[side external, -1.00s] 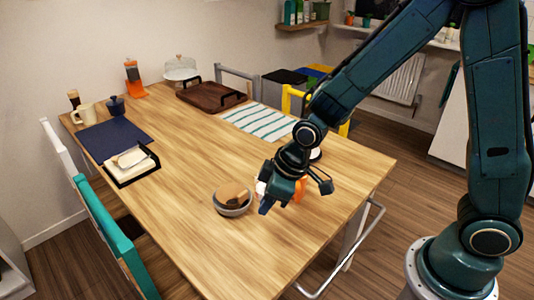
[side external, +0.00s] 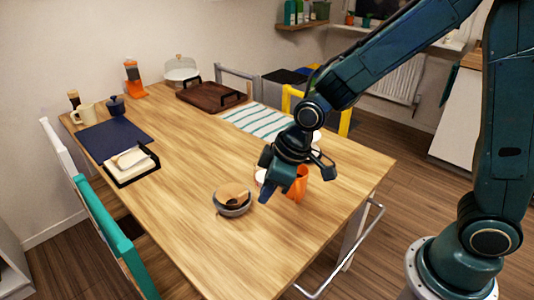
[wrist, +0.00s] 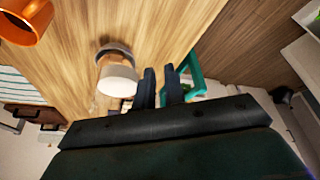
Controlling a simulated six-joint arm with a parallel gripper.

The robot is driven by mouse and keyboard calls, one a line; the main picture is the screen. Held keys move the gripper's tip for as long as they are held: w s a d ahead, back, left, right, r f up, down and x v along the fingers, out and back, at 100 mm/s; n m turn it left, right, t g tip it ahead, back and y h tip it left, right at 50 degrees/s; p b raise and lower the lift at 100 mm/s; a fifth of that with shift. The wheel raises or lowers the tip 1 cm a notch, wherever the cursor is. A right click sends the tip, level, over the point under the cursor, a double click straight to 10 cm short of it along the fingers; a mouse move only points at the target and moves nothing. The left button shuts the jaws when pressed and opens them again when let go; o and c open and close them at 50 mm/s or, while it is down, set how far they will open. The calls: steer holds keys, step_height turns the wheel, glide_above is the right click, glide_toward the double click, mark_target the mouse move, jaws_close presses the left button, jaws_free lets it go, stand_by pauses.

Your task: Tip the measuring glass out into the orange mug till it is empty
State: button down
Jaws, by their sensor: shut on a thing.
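The orange mug (side external: 299,186) stands upright near the table's right edge, partly behind my gripper (side external: 268,182). It also shows in the wrist view (wrist: 24,20), at the top left corner. A whitish vessel, apparently the measuring glass (wrist: 118,80), is beside my fingers in the wrist view. In the side view only a small white part of it (side external: 261,175) shows beside the gripper. My gripper (wrist: 161,72) is shut on it, above the table and left of the mug. The grip itself, the exact tilt and the contents are unclear.
A grey bowl (side external: 232,208) with a wooden-looking thing in it stands just left of my gripper. A striped cloth (side external: 258,121) and a brown tray (side external: 209,97) lie farther back. A black-edged tray (side external: 133,177) is at left. The table's middle is clear.

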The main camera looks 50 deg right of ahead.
steer(key=shift+w, duration=0.1)
stand_by(0.5)
steer(key=w+d+f+m+g+h, duration=0.2)
steer(key=w+d+f+m, duration=0.4)
steer(key=w+m, duration=0.4)
steer(key=w+d+f+m+g+h, duration=0.2)
steer(key=w+d+f+m+h, duration=0.2)
steer(key=w+m, duration=0.7)
steer(key=shift+w+d+f+m+g+h, duration=0.35)
steer(key=shift+d+f+m, duration=0.75)
steer(key=shift+d+m, duration=1.35)
steer(key=shift+s+a+m, duration=0.1)
steer(key=shift+a+m, duration=0.4)
steer(key=shift+m, duration=0.05)
steer(key=s+d+r+t+y, duration=0.3)
steer(key=d+y, duration=0.2)
steer(key=shift+r+m+y, duration=0.3)
steer(key=shift+y, duration=0.05)
